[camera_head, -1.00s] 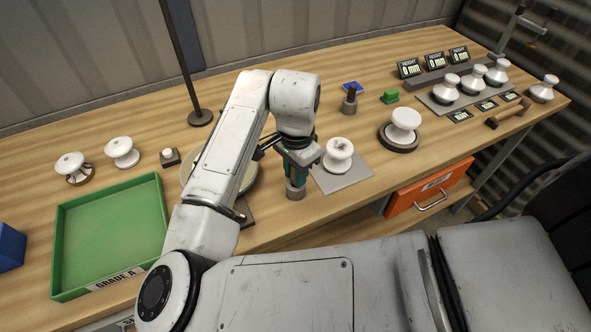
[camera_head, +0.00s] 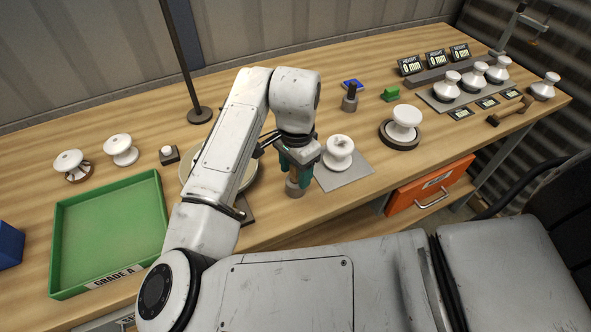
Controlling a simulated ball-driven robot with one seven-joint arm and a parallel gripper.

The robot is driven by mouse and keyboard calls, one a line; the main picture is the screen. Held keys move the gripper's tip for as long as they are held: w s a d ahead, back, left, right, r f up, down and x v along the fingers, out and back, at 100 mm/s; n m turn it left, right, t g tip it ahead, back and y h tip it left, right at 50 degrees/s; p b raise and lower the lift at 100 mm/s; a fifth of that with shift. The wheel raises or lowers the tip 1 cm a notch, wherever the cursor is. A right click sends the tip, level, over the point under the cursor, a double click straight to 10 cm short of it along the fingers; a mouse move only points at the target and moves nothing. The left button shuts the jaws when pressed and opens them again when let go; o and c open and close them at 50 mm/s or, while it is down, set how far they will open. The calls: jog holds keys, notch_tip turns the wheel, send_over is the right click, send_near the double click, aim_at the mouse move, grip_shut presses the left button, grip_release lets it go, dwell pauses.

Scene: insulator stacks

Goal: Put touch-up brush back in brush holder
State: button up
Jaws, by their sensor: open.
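My gripper (camera_head: 296,174) has teal fingers that stand apart, low over the near edge of the bench. Between them a slim brown upright piece shows, which looks like the handle of the touch-up brush (camera_head: 294,173). It rises from a small grey round cup, which looks like the brush holder (camera_head: 295,189). The handle looks about upright in the cup. The fingers and wrist hide the handle's top, and the cup hides its lower end. I cannot tell whether a finger still touches the handle.
A white insulator (camera_head: 338,153) on a grey mat (camera_head: 345,181) stands close right of my gripper. A round turntable (camera_head: 250,180) lies behind my arm. A green tray (camera_head: 110,284) is at left. An orange drawer (camera_head: 430,186) sticks out at the front right.

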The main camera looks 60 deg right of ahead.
notch_tip(320, 180, up, 10)
jog(key=shift+r+b, duration=0.15)
jog(key=shift+b, duration=0.2)
dwell(0.7)
